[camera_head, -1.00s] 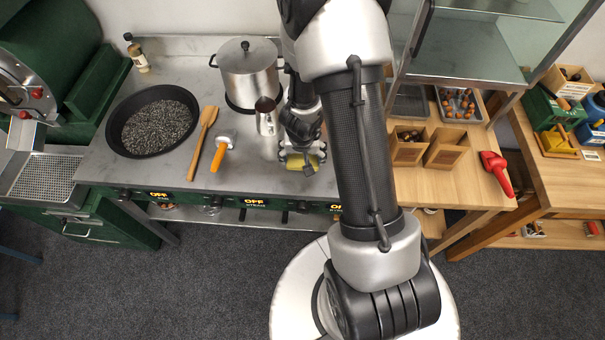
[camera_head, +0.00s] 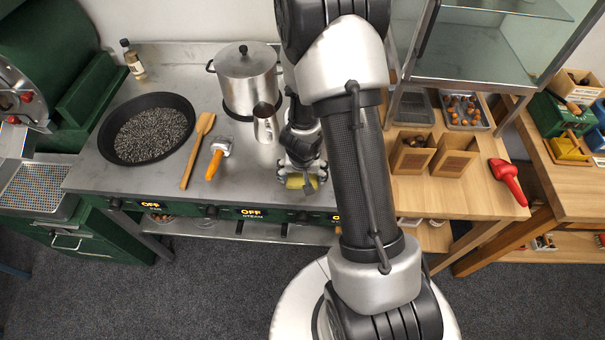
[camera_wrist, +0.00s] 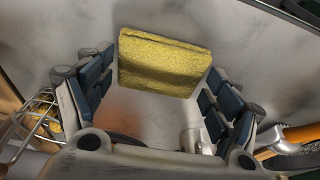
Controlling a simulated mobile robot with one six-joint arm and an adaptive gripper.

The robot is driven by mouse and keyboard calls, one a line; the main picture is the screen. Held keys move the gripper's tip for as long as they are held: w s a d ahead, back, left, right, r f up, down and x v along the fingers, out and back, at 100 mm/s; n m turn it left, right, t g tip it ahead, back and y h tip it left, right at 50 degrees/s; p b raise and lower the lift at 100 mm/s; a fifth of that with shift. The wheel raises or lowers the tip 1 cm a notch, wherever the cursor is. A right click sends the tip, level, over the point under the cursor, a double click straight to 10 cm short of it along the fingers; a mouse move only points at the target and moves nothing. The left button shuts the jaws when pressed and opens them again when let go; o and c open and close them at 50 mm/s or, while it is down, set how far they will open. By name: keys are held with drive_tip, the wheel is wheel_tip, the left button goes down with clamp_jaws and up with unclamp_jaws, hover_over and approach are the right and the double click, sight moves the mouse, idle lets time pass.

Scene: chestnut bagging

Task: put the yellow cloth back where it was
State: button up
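The yellow cloth (camera_head: 301,181) is a thick folded pad between the fingers of my gripper (camera_head: 302,183), near the front edge of the steel worktop (camera_head: 255,180). In the wrist view, the cloth (camera_wrist: 163,65) spans the gap between the two dark-padded fingers of my gripper (camera_wrist: 160,85), with its ends against the fingertips. My gripper appears shut on it. I cannot tell whether the cloth touches the worktop or hangs just above it. My wrist hides part of the worktop behind it.
A metal jug (camera_head: 265,125) and a lidded pot (camera_head: 246,80) stand behind my gripper. An orange-handled tool (camera_head: 216,160), a wooden spoon (camera_head: 197,150) and a dark pan (camera_head: 148,128) are to the left. A wooden table (camera_head: 440,195) with bins (camera_head: 412,155) is to the right.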

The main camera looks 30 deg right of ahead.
drive_tip(key=shift+o, duration=1)
drive_tip(key=s+a+r+n+t+y+p, duration=0.1)
drive_tip(key=a+r+p, duration=0.25)
drive_tip(key=r, duration=0.75)
drive_tip(key=s+a+r+n+y+p, duration=0.1)
drive_tip(key=s+a+r+n+p, duration=0.3)
drive_tip(key=r, duration=0.6)
drive_tip(key=w+a+r+m+t+y+p, duration=0.15)
drive_tip(key=a+r, duration=0.35)
drive_tip(key=r, duration=0.6)
drive_tip(key=s+r+n+h, duration=0.1)
drive_tip(key=s+r, duration=0.3)
drive_tip(key=s, duration=0.4)
drive_tip(key=s+r+n+h, duration=0.1)
drive_tip(key=s+r+n, duration=0.1)
drive_tip(key=s+r, duration=0.3)
drive_tip(key=s, duration=0.2)
drive_tip(key=shift+s+d+r+g, duration=0.2)
drive_tip(key=shift+s+g, duration=0.15)
